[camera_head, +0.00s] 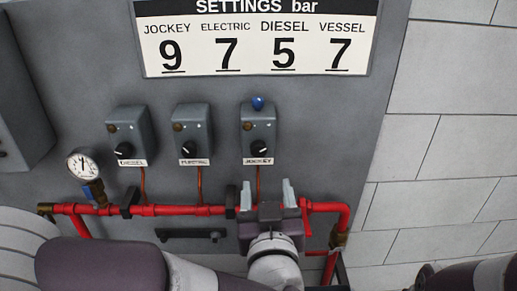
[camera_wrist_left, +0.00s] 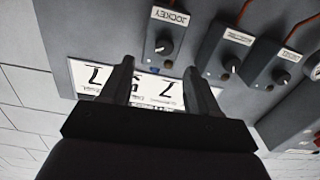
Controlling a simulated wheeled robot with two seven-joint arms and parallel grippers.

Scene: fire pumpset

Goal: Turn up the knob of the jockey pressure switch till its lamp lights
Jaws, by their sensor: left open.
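The jockey pressure switch (camera_head: 258,126) is the rightmost of three grey boxes on the panel in the head view, with a JOCKEY label under it. Its black knob (camera_head: 255,147) has a white mark; the knob also shows in the left wrist view (camera_wrist_left: 164,46). A blue lamp (camera_head: 258,103) sits on top of the box; I cannot tell whether it is lit. My left gripper (camera_head: 268,192) is open and empty, just below the jockey box, fingers pointing up toward it. In the left wrist view the knob lies beyond the fingertips (camera_wrist_left: 158,66), apart from them. My right gripper is out of view.
The electric (camera_head: 191,130) and diesel (camera_head: 127,130) switches stand to the left. A red pipe (camera_head: 160,210) runs across below the boxes, and a gauge (camera_head: 82,164) is at left. The settings sign (camera_head: 255,40) above reads jockey 9. The block wall (camera_head: 450,120) is at right.

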